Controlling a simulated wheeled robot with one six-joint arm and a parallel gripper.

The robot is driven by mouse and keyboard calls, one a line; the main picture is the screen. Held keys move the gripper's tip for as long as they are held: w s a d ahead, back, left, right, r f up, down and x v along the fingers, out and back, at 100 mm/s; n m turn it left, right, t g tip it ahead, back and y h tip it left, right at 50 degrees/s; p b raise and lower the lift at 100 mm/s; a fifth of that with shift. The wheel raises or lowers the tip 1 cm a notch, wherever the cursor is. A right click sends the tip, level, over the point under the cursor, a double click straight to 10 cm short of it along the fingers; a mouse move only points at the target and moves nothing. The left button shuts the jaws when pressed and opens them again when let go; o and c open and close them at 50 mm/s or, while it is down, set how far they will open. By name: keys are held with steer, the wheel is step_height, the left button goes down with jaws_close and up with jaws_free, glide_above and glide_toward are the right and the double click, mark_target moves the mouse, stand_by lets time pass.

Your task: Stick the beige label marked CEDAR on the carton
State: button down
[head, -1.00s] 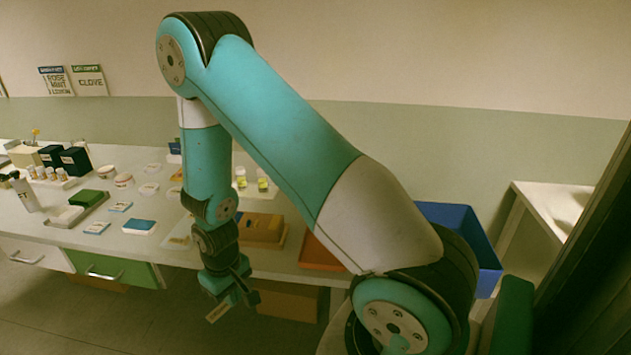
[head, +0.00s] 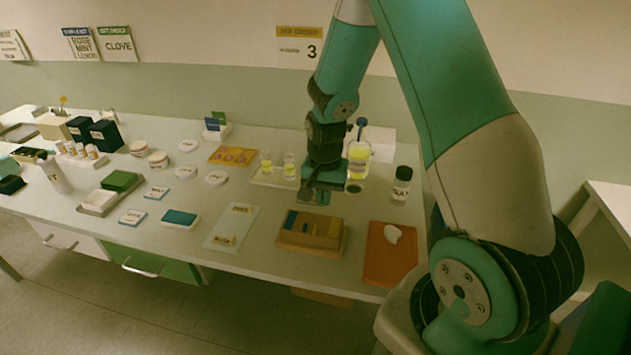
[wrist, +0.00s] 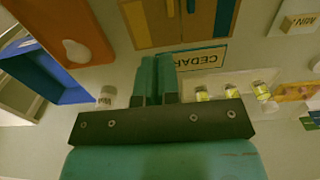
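The CEDAR label (wrist: 202,58) shows upside down in the wrist view, a beige strip with dark letters and a dark border. My gripper (wrist: 158,62) is shut on it near one end, and its teal fingers hide that end. In the head view my gripper (head: 322,194) hangs over the table, just behind the wooden compartment box (head: 310,249); the label is too small to read there. A brown carton (head: 322,297) shows only as a sliver below the table's front edge. I cannot tell if it is the task's carton.
An orange tray (head: 378,270) with a white piece lies right of the wooden box. A pale mat (head: 230,228) with small labels lies left of it. Yellow vials (head: 290,165) and a dark-capped bottle (head: 401,184) stand close to my gripper. A blue bin (wrist: 68,88) shows in the wrist view.

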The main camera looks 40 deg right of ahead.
mark_target(324, 224)
steer(key=shift+w, duration=0.1)
steer(key=shift+d, duration=0.15)
steer(key=shift+f+b, duration=2.25)
steer(key=shift+f, duration=0.95)
steer(key=shift+f, duration=0.35)
steer(key=c, duration=1.3)
jaws_free()
steer(key=shift+o, duration=0.2)
steer(key=shift+r, duration=0.15)
steer(key=shift+r+p, duration=3.15)
steer(key=shift+r, duration=0.75)
